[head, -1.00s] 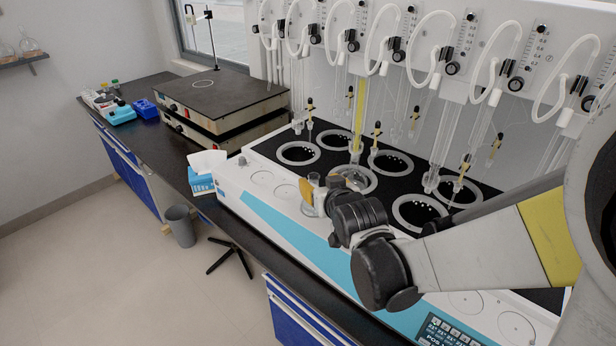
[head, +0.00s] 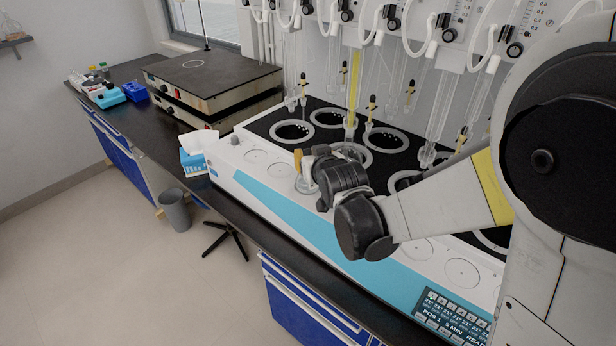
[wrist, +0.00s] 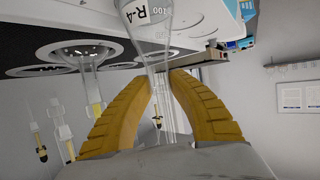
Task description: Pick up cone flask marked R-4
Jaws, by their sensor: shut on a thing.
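The cone flask marked R-4 (wrist: 147,14) is clear glass with a white label, at the top middle of the wrist view, its wide marked body cut off by the frame edge. My gripper (wrist: 162,78) has its two yellow fingers shut on the flask's narrower part. In the head view my gripper (head: 298,160) is over the white front edge of the distiller. There the flask (head: 307,184) shows only as a faint clear shape under the fingers, partly hidden by my wrist. I cannot tell whether its base touches the distiller.
The distiller (head: 262,180) has several ringed wells and glass tubes hanging above them. A tissue box (head: 196,165) stands beside it on the dark bench. Stacked hotplates (head: 212,82) stand behind to the left. A grey bin (head: 174,210) and a stool base (head: 227,238) are on the floor.

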